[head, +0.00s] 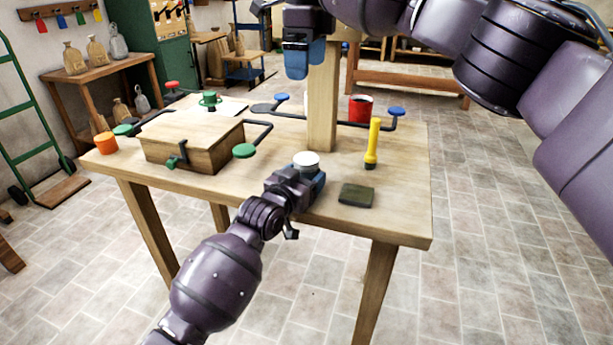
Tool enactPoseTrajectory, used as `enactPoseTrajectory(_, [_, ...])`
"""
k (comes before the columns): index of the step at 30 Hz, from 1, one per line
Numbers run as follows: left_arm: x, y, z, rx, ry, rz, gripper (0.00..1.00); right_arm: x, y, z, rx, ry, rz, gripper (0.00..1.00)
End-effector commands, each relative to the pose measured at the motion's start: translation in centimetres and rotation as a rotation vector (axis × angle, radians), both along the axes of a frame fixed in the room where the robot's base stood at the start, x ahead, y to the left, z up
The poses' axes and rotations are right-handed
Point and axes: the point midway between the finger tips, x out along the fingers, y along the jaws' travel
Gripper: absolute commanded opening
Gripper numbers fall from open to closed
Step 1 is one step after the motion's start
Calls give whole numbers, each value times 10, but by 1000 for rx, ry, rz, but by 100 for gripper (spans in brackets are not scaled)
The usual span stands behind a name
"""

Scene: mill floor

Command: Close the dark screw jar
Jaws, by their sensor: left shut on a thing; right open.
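My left gripper (309,181) is low at the table's front edge, with its blue fingers shut on a small jar. The jar's round white top (306,159) shows above the fingers. Its body is mostly hidden by the gripper, so I cannot tell its colour or whether the white top is a lid screwed down. My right gripper (297,65) hangs above the table at the top of the view, fingers pointing down, open, with nothing visible in it. It is well above the jar and apart from it.
On the table (290,205), a wooden post (323,100) stands behind the jar.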

Motion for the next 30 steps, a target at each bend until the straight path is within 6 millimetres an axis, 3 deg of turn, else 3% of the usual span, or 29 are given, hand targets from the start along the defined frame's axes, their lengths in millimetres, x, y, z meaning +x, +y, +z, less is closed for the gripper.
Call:
enactPoseTrajectory(4, [0,0,0,0,0,0,2,0,0,0,0,0,0,100])
enactPoseTrajectory(5, [0,0,0,0,0,0,70,0,0,0,0,0,0,100])
enactPoseTrajectory(10, [0,0,0,0,0,0,96,0,0,0,0,0,0,100])
enactPoseTrajectory(22, [-4,2,2,0,-1,0,98,-1,0,6,0,-7,0,100])
enactPoseTrajectory(30, [-32,18,8,1,-6,1,98,-12,0,47,0,-48,0,100])
